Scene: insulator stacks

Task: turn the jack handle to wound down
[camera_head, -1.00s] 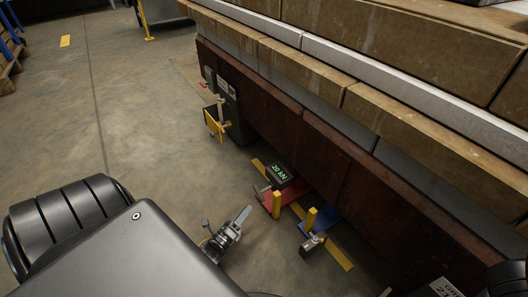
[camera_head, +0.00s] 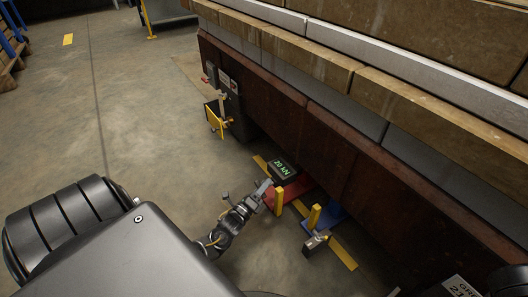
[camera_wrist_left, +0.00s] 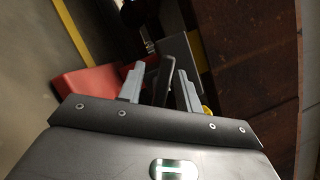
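My left gripper (camera_head: 264,187) reaches low to the front of the red jack (camera_head: 290,192), below the brown beam. In the left wrist view its two grey fingers (camera_wrist_left: 158,84) stand apart. A dark bent bar, which looks like the jack handle (camera_wrist_left: 167,72), shows between them; I cannot tell whether either finger touches it. The red jack body (camera_wrist_left: 88,83) lies to the left in that view. In the head view the gripper hides the handle. A box reading 20 kN (camera_head: 284,169) sits behind the red jack. My right gripper is not in view.
A blue jack (camera_head: 332,214) stands to the right, with a yellow post (camera_head: 314,216) and a small metal box (camera_head: 315,243) close by. A yellow bracket (camera_head: 214,119) hangs at the beam's far end. Open concrete floor (camera_head: 150,120) lies to the left.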

